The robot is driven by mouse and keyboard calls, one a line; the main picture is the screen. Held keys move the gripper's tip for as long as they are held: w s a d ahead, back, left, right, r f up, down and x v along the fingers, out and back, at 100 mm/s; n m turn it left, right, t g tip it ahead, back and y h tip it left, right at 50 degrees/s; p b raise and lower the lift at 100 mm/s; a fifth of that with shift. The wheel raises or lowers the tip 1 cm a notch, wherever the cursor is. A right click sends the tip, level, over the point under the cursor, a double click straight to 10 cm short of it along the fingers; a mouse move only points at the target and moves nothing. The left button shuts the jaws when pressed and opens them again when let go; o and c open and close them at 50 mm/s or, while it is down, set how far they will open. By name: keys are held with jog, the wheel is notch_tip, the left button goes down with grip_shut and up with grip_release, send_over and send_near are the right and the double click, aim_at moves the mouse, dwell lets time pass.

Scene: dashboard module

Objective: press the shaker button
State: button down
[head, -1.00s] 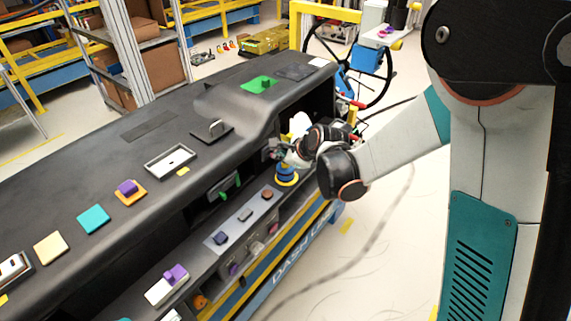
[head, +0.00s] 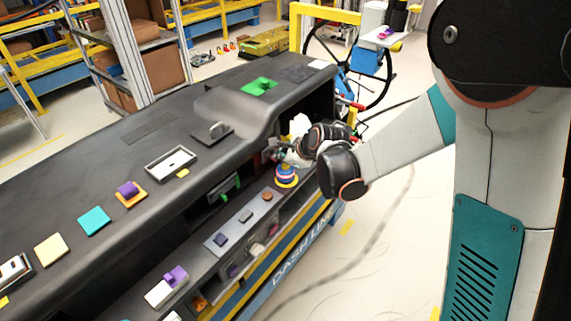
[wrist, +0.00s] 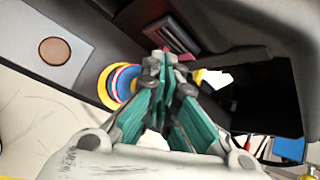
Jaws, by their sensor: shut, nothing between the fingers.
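My gripper (wrist: 165,62) is shut and empty, with its fingertips together in the middle of the wrist view. In the head view my gripper (head: 280,153) is at the dashboard's recessed front, above a stack of coloured rings (head: 287,176). In the wrist view the yellow, blue and red rings (wrist: 108,87) are just left of the fingertips, partly hidden by them. A dark panel with a reddish slatted part (wrist: 178,36) lies just beyond the fingertips; contact cannot be told. No part is clearly marked as the shaker button.
A grey plate with a round brown button (wrist: 55,51) is on the lower ledge, left of the rings. The black dashboard top (head: 150,128) overhangs the recess. Open floor (head: 400,240) lies at right.

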aim_at(283, 167)
jog(key=shift+r, duration=0.25)
jog(key=shift+r+p, duration=1.55)
jog(key=shift+r, duration=0.95)
jog(key=s+d+r+n+h+b, duration=0.2)
jog(key=s+d+r+n+b, duration=0.15)
jog(key=s+d+n, duration=0.3)
jog(key=s+d+f+n+h+b, duration=0.1)
jog(key=s+d+n+b, duration=0.3)
jog(key=s, duration=0.8)
jog(key=s+d+f+n+h+b, duration=0.2)
jog(key=s+d+f+n+b, duration=0.2)
jog(key=s+d+n, duration=0.5)
jog(key=s+b, duration=0.1)
jog(key=s, duration=0.1)
jog(key=shift+s+d+f+n+g, duration=0.15)
jog(key=shift+s+d+n+g, duration=0.15)
jog(key=shift+s+n, duration=0.1)
